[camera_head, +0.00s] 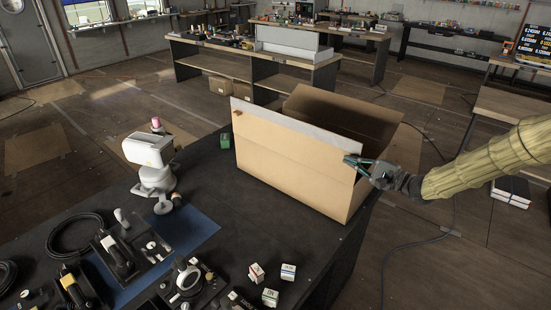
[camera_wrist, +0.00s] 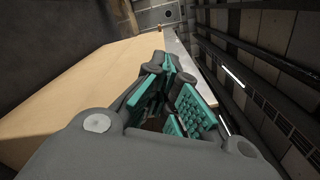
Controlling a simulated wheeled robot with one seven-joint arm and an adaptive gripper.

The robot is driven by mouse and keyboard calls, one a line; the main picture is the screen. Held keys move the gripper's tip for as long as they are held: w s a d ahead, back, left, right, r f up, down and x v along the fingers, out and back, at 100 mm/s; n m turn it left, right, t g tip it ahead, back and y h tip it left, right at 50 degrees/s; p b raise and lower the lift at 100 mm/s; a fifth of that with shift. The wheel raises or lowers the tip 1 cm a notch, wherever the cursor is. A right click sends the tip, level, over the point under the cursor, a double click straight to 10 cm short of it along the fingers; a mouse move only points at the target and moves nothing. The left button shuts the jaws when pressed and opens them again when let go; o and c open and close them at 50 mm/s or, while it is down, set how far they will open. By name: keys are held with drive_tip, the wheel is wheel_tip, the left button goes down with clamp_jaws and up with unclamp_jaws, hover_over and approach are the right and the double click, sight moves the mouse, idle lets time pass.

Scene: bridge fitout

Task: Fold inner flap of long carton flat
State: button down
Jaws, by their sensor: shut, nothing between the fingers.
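The long carton (camera_head: 285,165) is a large tan box standing open on the dark bench. Its near side rises to a tall panel, with a pale grey strip (camera_head: 296,121) along its top edge. A back panel (camera_head: 340,112) stands up in shadow behind it. I cannot tell surely which panel is the inner flap. My gripper (camera_head: 351,162) is shut and empty at the near panel's upper right corner. Whether it touches the cardboard is unclear. In the wrist view the teal-padded fingers (camera_wrist: 172,88) lie in front of the tan panel (camera_wrist: 95,85). The carton's inside is mostly hidden.
A white device (camera_head: 152,160) on a stand and a small green box (camera_head: 225,140) stand left of the carton. Cables, tools and small white boxes (camera_head: 270,297) lie along the near bench. Bench surface in front of the carton is clear. Another workbench (camera_head: 250,62) stands behind.

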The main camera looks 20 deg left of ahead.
sight(358, 155)
drive_tip(key=shift+w, duration=0.1)
drive_tip(key=shift+w+d+r, duration=0.1)
drive_tip(key=shift+w+d, duration=0.25)
drive_tip(key=shift+w, duration=0.4)
drive_tip(key=shift+w+d+r, duration=0.1)
drive_tip(key=shift+w+d, duration=0.2)
drive_tip(key=shift+w, duration=0.4)
drive_tip(key=shift+w+d+f, duration=0.15)
drive_tip(key=shift+w+d, duration=0.15)
drive_tip(key=shift+w, duration=0.5)
drive_tip(key=shift+w+d+f, duration=0.1)
drive_tip(key=shift+w+d, duration=0.2)
drive_tip(key=shift+w, duration=0.45)
drive_tip(key=shift+w+d+f+b, duration=0.15)
drive_tip(key=shift+w+d+f, duration=0.05)
drive_tip(key=shift+w, duration=0.25)
drive_tip(key=shift+w+d+f+b, duration=0.15)
drive_tip(key=shift+w+d+f, duration=0.1)
drive_tip(key=shift+w, duration=0.2)
drive_tip(key=shift+w+d+f+b, duration=0.15)
drive_tip(key=shift+w+f, duration=0.05)
drive_tip(key=shift+w, duration=0.25)
